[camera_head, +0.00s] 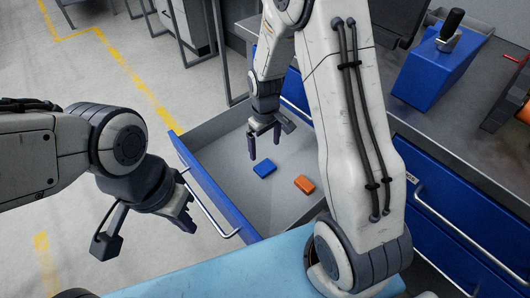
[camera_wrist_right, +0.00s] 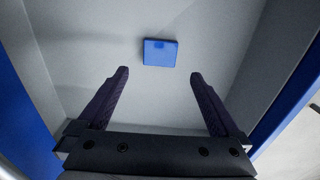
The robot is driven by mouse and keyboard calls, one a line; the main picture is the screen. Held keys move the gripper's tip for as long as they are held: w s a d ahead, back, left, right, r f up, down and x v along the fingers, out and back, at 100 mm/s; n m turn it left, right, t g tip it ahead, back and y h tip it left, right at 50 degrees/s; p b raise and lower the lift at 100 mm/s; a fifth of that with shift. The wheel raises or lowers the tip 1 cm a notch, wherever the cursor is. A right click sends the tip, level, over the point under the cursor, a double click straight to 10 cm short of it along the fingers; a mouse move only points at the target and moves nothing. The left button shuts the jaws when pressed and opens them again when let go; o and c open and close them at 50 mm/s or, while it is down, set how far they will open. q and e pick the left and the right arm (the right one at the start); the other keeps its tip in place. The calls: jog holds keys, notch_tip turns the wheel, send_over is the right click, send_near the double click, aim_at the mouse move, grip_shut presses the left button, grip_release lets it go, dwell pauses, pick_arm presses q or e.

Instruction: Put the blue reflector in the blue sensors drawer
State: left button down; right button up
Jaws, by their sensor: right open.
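The blue reflector (camera_head: 264,168) lies flat on the grey floor of an open blue-fronted drawer (camera_head: 215,195). It also shows in the right wrist view (camera_wrist_right: 160,52), beyond my fingertips. My right gripper (camera_head: 265,148) is open and empty, pointing down over the drawer above the reflector; its two fingers show apart in the right wrist view (camera_wrist_right: 158,75). My left gripper (camera_head: 188,213) is by the drawer's front, near its bar handle (camera_head: 212,208); whether it touches the handle or is open is unclear.
An orange block (camera_head: 304,184) lies in the same drawer, right of the reflector. Closed blue drawers (camera_head: 440,190) sit under the grey worktop, which holds a blue block-shaped holder (camera_head: 435,72) with a black-handled tool. Floor at left is clear with yellow lines.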

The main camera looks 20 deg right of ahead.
jog(key=s+a+r+n, duration=0.1)
jog(key=s+a+r, duration=0.75)
jog(key=r, duration=0.25)
jog(key=s+a+r+n, duration=0.1)
jog(key=s+a+r, duration=0.1)
jog(key=s, duration=0.5)
jog(key=s+a+r+n+y, duration=0.1)
jog(key=s+a+r, duration=0.2)
jog(key=s, duration=0.5)
jog(key=shift+r, duration=0.25)
jog(key=shift+s, duration=0.1)
notch_tip(320, 180, up, 20)
jog(key=p, duration=2)
jog(key=shift+r+p, duration=0.25)
jog(key=shift+p, duration=0.15)
